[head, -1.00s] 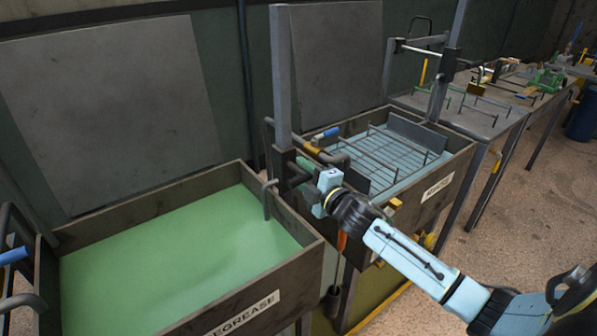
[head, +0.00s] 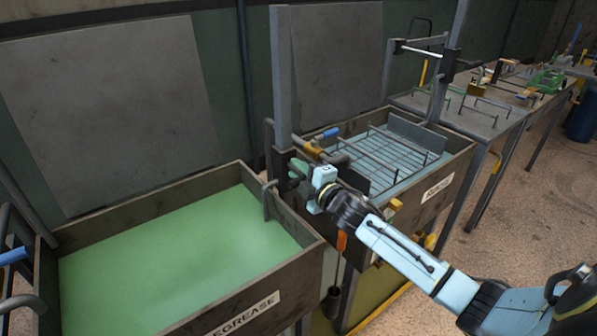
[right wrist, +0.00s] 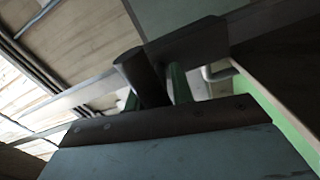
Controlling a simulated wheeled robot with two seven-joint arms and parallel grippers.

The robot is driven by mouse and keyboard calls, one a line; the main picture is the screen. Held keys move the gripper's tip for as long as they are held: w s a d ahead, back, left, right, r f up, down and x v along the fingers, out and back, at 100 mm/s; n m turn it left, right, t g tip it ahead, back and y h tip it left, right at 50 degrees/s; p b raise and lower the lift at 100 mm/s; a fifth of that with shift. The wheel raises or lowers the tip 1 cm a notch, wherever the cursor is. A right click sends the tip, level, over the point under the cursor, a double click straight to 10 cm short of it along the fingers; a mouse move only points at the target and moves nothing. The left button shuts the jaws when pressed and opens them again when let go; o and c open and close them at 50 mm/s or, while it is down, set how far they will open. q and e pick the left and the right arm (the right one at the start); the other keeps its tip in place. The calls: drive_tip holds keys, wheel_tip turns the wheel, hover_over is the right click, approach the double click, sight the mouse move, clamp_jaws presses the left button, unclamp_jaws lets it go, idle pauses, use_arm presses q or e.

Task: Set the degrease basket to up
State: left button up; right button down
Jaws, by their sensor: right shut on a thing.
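The degrease tank (head: 235,318) is at the left in the head view, labelled DEGREASE and filled with green liquid (head: 165,255). No basket shows above the liquid; it may be under the surface. A grey upright post (head: 281,80) stands at the tank's back right corner, with a dark carriage near its lower part. My right gripper (head: 297,171) is beside this carriage. In the right wrist view its green fingers (right wrist: 153,92) are shut around a dark round handle (right wrist: 139,76). How the handle joins the carriage is partly hidden by the gripper. My left gripper is out of view.
A rinse tank (head: 450,165) with a wire basket (head: 385,150) stands to the right, close to my right arm. A blue-handled valve (head: 326,134) is just behind the gripper. Grey panels lean behind the tanks.

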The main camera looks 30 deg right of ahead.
wheel_tip(320, 180, up, 17)
drive_tip(key=p, duration=1.5)
drive_tip(key=shift+f, duration=0.1)
drive_tip(key=shift+w, duration=0.1)
drive_tip(key=c, duration=1.4)
unclamp_jaws()
drive_tip(key=shift+o, duration=0.8)
drive_tip(key=shift+f, duration=0.1)
